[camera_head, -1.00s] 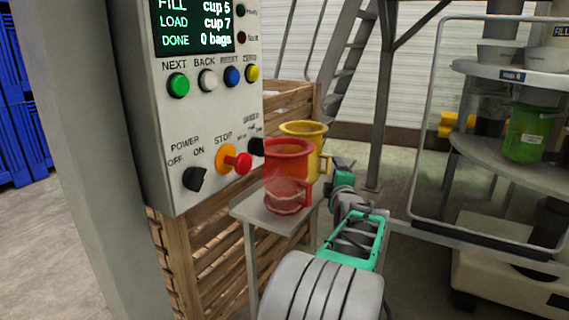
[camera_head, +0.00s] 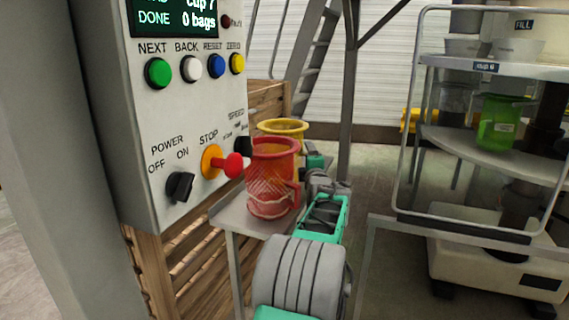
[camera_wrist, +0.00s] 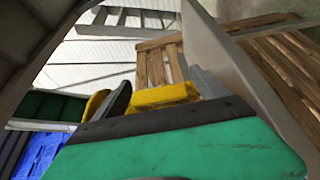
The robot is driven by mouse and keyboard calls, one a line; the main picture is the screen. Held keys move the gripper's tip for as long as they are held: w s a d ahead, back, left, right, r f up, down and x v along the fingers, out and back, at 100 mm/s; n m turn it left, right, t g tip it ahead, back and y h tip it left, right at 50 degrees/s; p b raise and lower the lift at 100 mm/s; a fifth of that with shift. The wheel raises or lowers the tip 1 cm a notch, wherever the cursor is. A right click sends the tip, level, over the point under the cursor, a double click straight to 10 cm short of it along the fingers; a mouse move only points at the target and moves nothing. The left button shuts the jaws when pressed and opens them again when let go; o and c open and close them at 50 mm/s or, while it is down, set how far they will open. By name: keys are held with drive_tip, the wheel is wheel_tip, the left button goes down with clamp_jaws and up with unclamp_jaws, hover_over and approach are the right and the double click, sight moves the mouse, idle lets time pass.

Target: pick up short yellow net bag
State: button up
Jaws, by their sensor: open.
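The short yellow net bag (camera_head: 283,126) stands on a small grey shelf (camera_head: 228,214), mostly hidden behind a red net bag (camera_head: 273,172). Its rim and right side show. My gripper (camera_head: 316,162) is at the right of the yellow bag, close beside it; whether it touches cannot be told. In the wrist view, yellow netting (camera_wrist: 163,95) shows just past the dark edge of my green gripper part, with another yellow piece (camera_wrist: 95,105) left of a dark finger. My gripper is open, and I cannot tell whether the bag lies between its fingers.
A control panel (camera_head: 190,110) with buttons and a protruding red stop knob (camera_head: 233,166) is on the left, near the red bag. A wooden crate (camera_head: 172,270) stands under it. A metal guard rail (camera_head: 397,150) and a machine with a green bag (camera_head: 497,122) are on the right.

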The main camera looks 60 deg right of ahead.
drive_tip(key=shift+c, duration=0.4)
drive_tip(key=shift+s, duration=0.1)
drive_tip(key=c, duration=1.3)
